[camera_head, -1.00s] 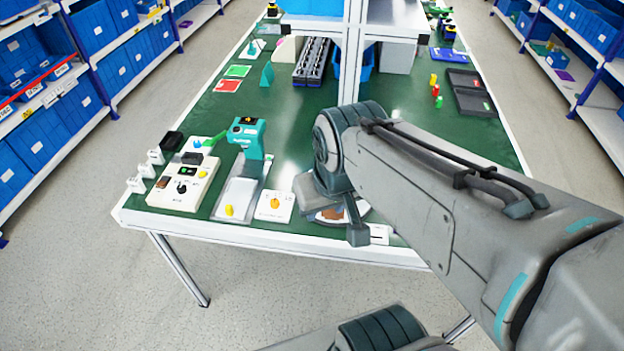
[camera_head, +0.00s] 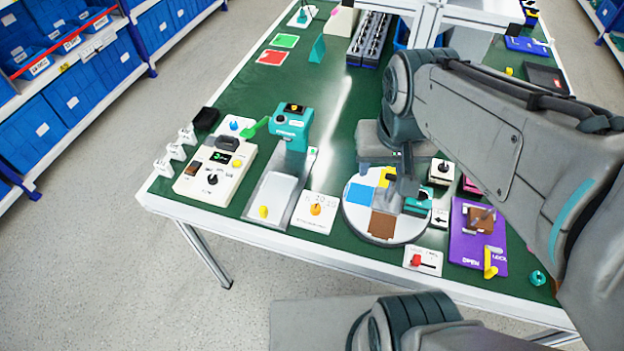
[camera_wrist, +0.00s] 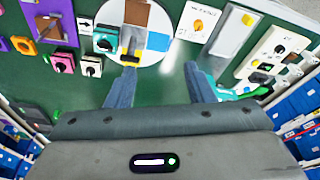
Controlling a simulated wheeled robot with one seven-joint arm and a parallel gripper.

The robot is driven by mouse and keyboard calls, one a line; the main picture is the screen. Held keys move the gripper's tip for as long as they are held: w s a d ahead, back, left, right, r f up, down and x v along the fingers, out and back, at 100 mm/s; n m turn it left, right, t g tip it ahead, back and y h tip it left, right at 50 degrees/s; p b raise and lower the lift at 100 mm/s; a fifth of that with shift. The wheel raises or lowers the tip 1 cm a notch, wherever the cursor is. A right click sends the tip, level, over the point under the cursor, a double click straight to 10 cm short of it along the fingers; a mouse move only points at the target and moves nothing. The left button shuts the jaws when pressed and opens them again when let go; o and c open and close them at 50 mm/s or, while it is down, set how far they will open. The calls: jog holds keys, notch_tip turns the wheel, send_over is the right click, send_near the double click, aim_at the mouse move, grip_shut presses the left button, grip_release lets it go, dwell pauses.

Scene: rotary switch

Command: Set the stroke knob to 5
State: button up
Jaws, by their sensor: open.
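Several knobs are in view; their lettering is too small to tell which is the stroke knob. An orange knob (camera_head: 316,209) sits on a white plate with a printed scale; it also shows in the wrist view (camera_wrist: 198,25). A black knob (camera_head: 212,179) is on the cream control box (camera_head: 190,188) at the left. Small teal (camera_wrist: 104,40), pink (camera_wrist: 62,63) and white (camera_wrist: 91,66) blocks each carry a dark knob. My gripper (camera_wrist: 161,72) is open and empty, above the green table near the round plate. It partly hides that plate in the head view.
A teal press-like stand (camera_head: 292,128) rises beside the control box. A purple board (camera_head: 463,250) and a red-handled switch plate (camera_head: 424,260) lie at the right front. Green table is bare at the centre.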

aim_at(315, 208)
jog(key=w+a+f+m+g+b, duration=0.1)
jog(key=w+a+f+g+b, duration=0.1)
jog(key=w+a+f+b, duration=0.5)
jog(key=w+a+f+g+b, duration=0.1)
jog(key=w+a+f+b, duration=0.3)
jog(key=f, duration=1)
jog(key=f+b, duration=0.1)
jog(key=f, duration=0.6)
jog(key=shift+s+d+f, duration=0.15)
jog(key=shift+s+f, duration=0.05)
jog(key=shift+f, duration=0.05)
jog(key=c, duration=1)
